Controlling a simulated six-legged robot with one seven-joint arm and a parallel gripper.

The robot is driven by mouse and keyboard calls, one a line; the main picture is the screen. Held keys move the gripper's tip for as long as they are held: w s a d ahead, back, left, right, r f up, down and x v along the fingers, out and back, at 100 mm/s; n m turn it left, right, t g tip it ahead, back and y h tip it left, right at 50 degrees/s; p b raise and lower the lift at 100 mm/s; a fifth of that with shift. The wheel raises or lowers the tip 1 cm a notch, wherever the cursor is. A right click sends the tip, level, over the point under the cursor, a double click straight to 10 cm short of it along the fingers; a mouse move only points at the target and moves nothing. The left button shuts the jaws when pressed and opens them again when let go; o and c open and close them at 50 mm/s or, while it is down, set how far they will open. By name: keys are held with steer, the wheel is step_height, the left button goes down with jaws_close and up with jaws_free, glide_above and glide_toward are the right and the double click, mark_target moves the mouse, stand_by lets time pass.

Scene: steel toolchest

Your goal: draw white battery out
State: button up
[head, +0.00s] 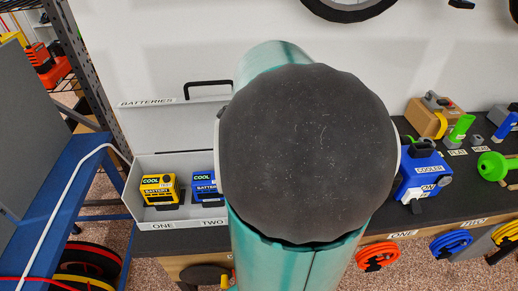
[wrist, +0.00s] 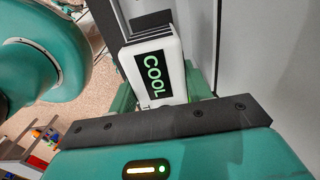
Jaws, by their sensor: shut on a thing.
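The white battery (wrist: 141,62) with a black label reading COOL in green shows in the wrist view. My gripper (wrist: 160,92) is shut on it, with a green finger on each side. A dark ridged part adjoins the battery's upper end; I cannot tell whether the battery is still seated in it. A pale grey wall stands close at the right. In the head view my arm fills the middle and hides my gripper and the white battery.
In the head view, a white box (head: 183,222) marked BATTERIES holds a yellow battery (head: 158,189) and a blue battery (head: 204,186). Coloured coils (head: 376,255) hang along the bench front.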

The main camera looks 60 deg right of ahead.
steer(key=shift+f, duration=2.5)
steer(key=shift+d+f, duration=0.1)
steer(key=shift+f, duration=2.25)
steer(key=o, duration=1.4)
steer(key=shift+o, duration=0.2)
step_height(320, 180, up, 14)
steer(key=shift+f, duration=0.1)
